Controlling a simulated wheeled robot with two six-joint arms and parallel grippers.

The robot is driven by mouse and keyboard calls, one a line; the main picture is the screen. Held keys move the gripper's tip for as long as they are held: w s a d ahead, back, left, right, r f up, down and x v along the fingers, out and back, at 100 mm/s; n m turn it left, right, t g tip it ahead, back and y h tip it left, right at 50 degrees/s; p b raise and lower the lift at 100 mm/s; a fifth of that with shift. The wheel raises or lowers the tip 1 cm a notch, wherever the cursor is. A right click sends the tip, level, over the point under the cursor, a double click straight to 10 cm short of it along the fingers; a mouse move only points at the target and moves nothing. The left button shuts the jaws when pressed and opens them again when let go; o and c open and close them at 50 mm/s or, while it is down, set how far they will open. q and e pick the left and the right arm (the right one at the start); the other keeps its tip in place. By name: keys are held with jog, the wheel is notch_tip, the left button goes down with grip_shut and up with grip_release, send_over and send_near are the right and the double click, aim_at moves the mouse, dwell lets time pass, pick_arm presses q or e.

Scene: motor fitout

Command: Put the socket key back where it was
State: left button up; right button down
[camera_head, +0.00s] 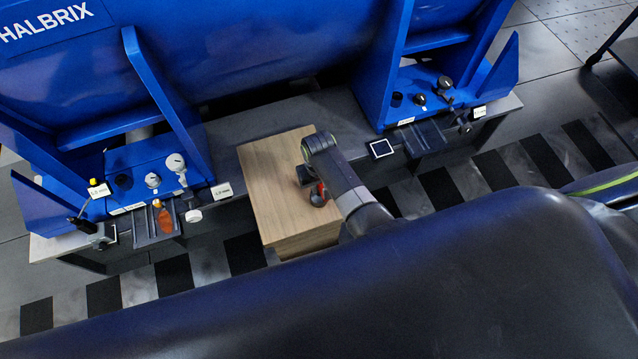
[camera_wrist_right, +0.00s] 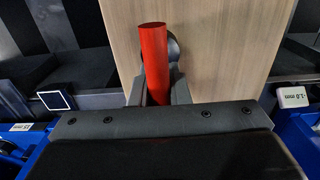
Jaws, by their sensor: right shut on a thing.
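The socket key shows in the right wrist view as a red cylindrical handle (camera_wrist_right: 155,62) with a dark rounded part beside its upper end. My right gripper (camera_wrist_right: 158,92) is shut on it. In the head view the right gripper (camera_head: 311,186) is over the wooden block (camera_head: 265,190), with a small bit of the red handle (camera_head: 321,189) and a dark round end showing near the jaws. The arm hides most of the key there. I cannot tell whether the key touches the wood. My left gripper is not in view.
Blue machine feet stand left (camera_head: 143,160) and right (camera_head: 420,80) of the wooden block. Dark trays (camera_head: 148,228) (camera_head: 422,138) and small labels sit along the front. An orange-handled tool (camera_head: 165,219) lies at the left tray. The left of the wooden top is clear.

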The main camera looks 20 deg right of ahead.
jog(key=shift+f, duration=0.15)
jog(key=c, duration=1.4)
grip_release()
jog(key=shift+o, duration=0.2)
